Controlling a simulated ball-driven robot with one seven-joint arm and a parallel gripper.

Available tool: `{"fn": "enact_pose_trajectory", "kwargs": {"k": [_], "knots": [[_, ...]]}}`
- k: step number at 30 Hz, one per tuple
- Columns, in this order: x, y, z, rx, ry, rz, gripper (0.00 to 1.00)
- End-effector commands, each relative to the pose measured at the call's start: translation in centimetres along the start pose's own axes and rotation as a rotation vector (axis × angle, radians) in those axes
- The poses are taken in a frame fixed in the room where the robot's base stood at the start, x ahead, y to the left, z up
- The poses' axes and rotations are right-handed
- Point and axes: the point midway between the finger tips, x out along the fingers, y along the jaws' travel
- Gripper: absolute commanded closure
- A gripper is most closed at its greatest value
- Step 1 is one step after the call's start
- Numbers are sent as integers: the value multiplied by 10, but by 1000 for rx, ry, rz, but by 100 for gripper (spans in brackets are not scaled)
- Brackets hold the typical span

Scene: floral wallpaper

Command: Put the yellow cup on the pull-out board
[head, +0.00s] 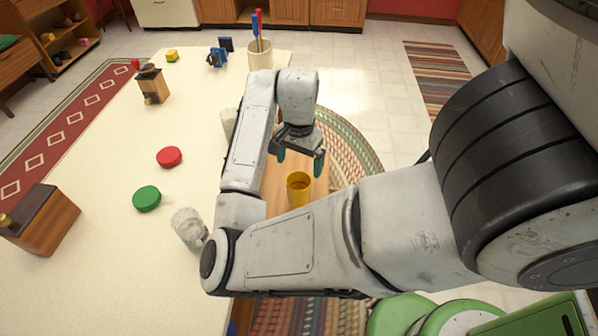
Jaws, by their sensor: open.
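The yellow cup (298,188) stands upright on the wooden pull-out board (315,186), which sticks out from the right side of the pale table. My gripper (299,163) is open, with its dark teal fingertips pointing down. It is just beyond the cup in the picture and looks apart from it, with nothing between its fingers. My arm hides the near and left parts of the board.
The table (110,240) holds a red disc (169,157), a green disc (147,198), a whitish object (188,227), two wooden grinder-like boxes (152,84) and a utensil holder (260,54). A braided rug (350,148) lies on the floor beyond the board.

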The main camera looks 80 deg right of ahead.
Motion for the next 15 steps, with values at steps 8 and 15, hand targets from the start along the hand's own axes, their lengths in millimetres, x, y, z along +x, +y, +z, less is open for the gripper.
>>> {"fn": "enact_pose_trajectory", "kwargs": {"k": [8,15], "knots": [[-19,0,-11,-60,68,0,0],[-36,-18,-27,-443,338,4,0]]}}
